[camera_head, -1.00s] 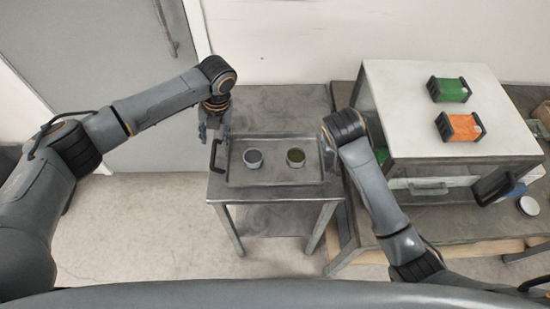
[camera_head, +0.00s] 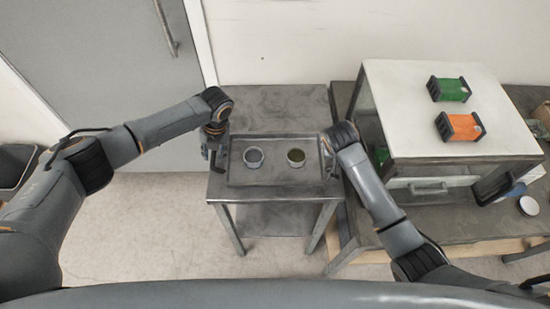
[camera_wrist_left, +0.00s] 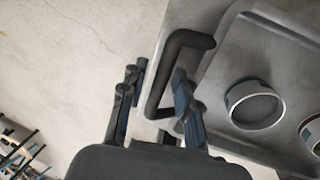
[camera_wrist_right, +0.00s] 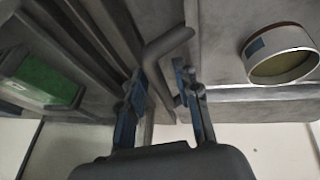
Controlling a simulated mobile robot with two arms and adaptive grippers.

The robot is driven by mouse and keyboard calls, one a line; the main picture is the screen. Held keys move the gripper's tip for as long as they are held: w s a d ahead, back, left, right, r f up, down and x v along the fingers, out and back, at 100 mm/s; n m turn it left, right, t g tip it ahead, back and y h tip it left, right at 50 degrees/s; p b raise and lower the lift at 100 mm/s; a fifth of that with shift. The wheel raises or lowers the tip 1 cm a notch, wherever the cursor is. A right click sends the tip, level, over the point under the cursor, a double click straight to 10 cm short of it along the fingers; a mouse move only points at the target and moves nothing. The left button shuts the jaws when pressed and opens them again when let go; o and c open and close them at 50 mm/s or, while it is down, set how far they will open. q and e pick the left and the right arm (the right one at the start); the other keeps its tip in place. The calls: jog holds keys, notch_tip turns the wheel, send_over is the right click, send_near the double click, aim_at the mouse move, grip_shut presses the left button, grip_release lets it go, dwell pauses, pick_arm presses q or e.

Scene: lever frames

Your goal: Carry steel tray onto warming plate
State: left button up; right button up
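The steel tray (camera_head: 275,180) sits on a small metal side table and carries two round tins, a grey one (camera_head: 253,157) and one with a greenish content (camera_head: 296,157). My left gripper (camera_head: 212,160) is at the tray's left end. In the left wrist view its fingers (camera_wrist_left: 158,105) are apart, with the dark left handle (camera_wrist_left: 165,75) between them. My right gripper is at the tray's right end, mostly hidden by its own arm in the head view. In the right wrist view its fingers (camera_wrist_right: 162,100) are apart around the right handle (camera_wrist_right: 160,60). A warming plate cannot be made out.
To the right, a workbench (camera_head: 440,225) carries a white-topped cabinet (camera_head: 400,100) with a green case (camera_head: 449,89) and an orange case (camera_head: 460,126) on top. A white cup (camera_head: 528,205) is near its front. The floor in front of the table is clear.

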pick_arm(q)
grip_shut()
pick_arm(e)
grip_shut()
pick_arm(q)
jog(key=shift+w+r, duration=0.1)
jog(key=shift+r, duration=0.1)
pick_arm(e)
jog(key=shift+w+r, duration=0.1)
jog(key=shift+r, duration=0.1)
